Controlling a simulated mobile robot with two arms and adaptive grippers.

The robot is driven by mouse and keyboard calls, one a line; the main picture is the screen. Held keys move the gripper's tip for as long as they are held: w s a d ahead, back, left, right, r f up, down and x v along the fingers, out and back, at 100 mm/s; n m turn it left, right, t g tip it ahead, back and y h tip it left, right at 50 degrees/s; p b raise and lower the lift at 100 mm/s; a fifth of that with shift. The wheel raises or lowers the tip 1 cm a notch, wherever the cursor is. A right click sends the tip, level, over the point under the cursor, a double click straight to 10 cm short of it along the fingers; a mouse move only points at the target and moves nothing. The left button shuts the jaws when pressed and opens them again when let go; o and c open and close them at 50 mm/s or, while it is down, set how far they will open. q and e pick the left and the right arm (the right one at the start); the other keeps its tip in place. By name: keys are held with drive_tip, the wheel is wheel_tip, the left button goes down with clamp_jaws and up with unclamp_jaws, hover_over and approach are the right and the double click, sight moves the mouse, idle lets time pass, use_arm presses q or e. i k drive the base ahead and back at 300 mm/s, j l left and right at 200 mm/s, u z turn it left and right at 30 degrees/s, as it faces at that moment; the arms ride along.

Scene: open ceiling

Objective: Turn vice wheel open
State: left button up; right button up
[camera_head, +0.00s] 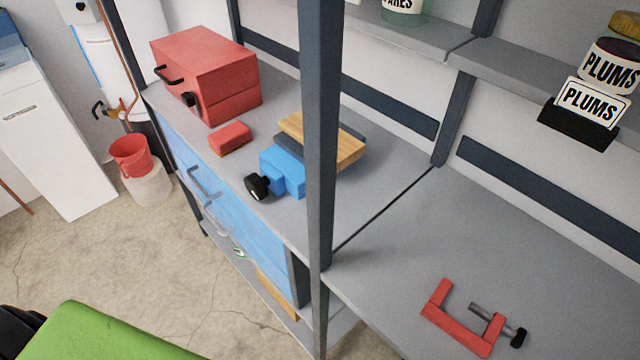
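A blue vice (283,170) sits on the grey shelf top, left of the dark upright post. Its black wheel (257,187) faces the front edge of the shelf. A light wooden board (345,150) lies at the back of the vice, with a dark part beside it; the post hides part of this area. I cannot tell how tightly the jaws hold the board. Neither of my grippers shows in this view.
A red toolbox (215,80) and a small red block (230,137) stand left of the vice. The dark post (319,150) rises just right of it. A red clamp (455,325) lies on the right shelf. Blue drawers (235,225) are below. A green surface (110,335) is at bottom left.

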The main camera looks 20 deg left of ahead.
sight(257, 185)
drive_tip(key=j+z, duration=0.15)
drive_tip(key=z, duration=0.35)
drive_tip(key=j+z, duration=0.2)
drive_tip(key=z, duration=0.25)
drive_tip(key=j+z, duration=0.15)
drive_tip(key=z, duration=0.35)
drive_tip(key=j+z, duration=0.15)
drive_tip(key=z, duration=0.35)
drive_tip(key=k+j+z, duration=0.1)
drive_tip(key=z, duration=0.4)
